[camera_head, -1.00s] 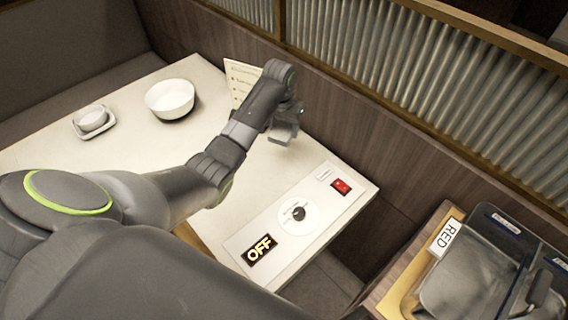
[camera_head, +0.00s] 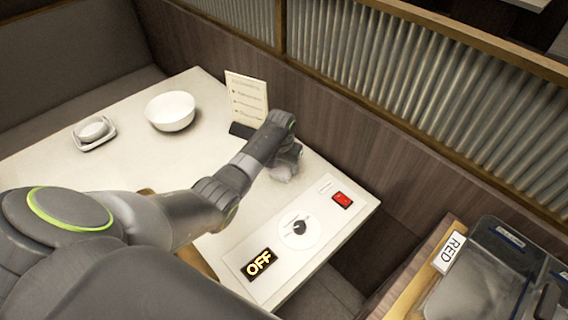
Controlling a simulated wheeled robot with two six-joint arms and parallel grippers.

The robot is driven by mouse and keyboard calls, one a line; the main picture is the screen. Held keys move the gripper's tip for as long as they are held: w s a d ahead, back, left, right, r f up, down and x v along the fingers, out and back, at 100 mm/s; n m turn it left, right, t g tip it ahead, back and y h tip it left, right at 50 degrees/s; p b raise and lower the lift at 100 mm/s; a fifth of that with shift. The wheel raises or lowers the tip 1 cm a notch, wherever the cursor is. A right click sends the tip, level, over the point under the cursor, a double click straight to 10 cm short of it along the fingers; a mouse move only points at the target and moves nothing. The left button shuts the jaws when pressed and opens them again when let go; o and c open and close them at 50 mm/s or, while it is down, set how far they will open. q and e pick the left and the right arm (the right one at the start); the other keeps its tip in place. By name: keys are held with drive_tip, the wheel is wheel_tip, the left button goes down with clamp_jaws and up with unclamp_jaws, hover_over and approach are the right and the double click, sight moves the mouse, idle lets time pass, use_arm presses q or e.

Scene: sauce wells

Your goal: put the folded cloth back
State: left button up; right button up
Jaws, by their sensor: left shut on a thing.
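My left gripper (camera_head: 286,168) hangs low over the back right part of the white table (camera_head: 140,165), between the menu card and the control panel. It is shut on a small pale grey thing (camera_head: 284,174), which looks like the folded cloth. That thing is blurred and partly hidden by my wrist, and I cannot tell whether it touches the table. My right gripper is not in view.
A white bowl (camera_head: 170,111) and a small tray (camera_head: 95,145) with a white item stand at the left. A menu card (camera_head: 246,98) stands at the back. The control panel (camera_head: 272,232) reads OFF. A lidded container (camera_head: 500,275) labelled RED is at right.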

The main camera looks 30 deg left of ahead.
sight(282, 168)
use_arm(q)
drive_tip(key=shift+f, duration=0.1)
drive_tip(key=o, duration=0.9)
drive_tip(key=r, duration=0.4)
drive_tip(key=s+r, duration=0.1)
drive_tip(key=r, duration=0.7)
drive_tip(key=shift+s+r+p, duration=0.1)
drive_tip(key=shift+s+p, duration=0.1)
drive_tip(key=shift+p, duration=0.1)
